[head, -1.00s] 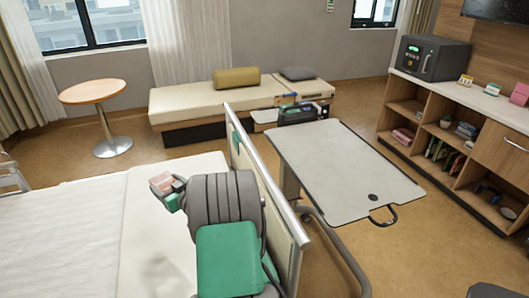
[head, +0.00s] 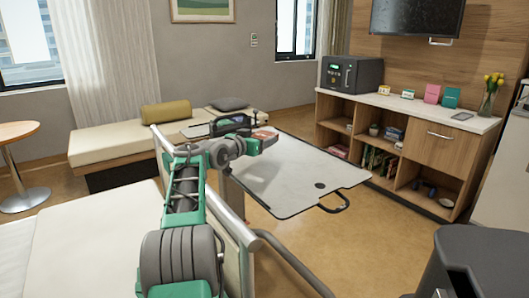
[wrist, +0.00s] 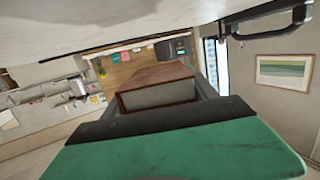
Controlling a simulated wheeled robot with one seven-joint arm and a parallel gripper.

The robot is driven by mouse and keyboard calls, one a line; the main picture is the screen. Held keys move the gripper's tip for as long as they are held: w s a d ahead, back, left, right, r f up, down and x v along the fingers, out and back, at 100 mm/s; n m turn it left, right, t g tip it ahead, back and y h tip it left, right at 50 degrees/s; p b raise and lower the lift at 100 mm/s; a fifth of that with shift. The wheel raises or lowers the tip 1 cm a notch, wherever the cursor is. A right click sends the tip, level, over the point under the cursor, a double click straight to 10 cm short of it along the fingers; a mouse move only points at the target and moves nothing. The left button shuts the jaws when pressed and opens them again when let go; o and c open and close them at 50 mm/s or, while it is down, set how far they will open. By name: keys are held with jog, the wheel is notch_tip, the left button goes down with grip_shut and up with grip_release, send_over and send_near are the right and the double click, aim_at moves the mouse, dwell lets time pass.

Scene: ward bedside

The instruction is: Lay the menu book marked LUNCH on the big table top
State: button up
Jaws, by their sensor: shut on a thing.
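My gripper (head: 262,141) is shut on a reddish-brown book (wrist: 158,76) with pale page edges. In the wrist view the book sits between the two dark fingers; no LUNCH marking can be read. In the head view the book (head: 266,134) shows small and reddish at the end of my outstretched arm. The big table top (head: 285,180) is a pale grey board with a dark rim. My gripper and the book appear over its far left part, near the black caddy; the gap beneath them cannot be judged.
A black caddy (head: 230,124) stands at the table's far end. The table's near part is clear, with a dark round spot and a black handle (head: 335,204). The bed's rail (head: 200,190) lies under my arm. A shelf unit (head: 440,122) stands at right.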

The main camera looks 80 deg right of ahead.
aim_at(264, 164)
jog(key=shift+s+g, duration=0.3)
jog(key=shift+s, duration=0.45)
notch_tip(264, 164, down, 6)
jog(key=b, duration=0.4)
jog(key=shift+w+f+b, duration=0.1)
jog(key=shift+f+b, duration=0.15)
jog(key=shift+b, duration=0.05)
jog(key=shift+f+b, duration=0.4)
jog(key=shift+f, duration=0.1)
jog(key=o, duration=1.7)
jog(key=shift+c, duration=0.2)
jog(key=shift+a+f, duration=0.1)
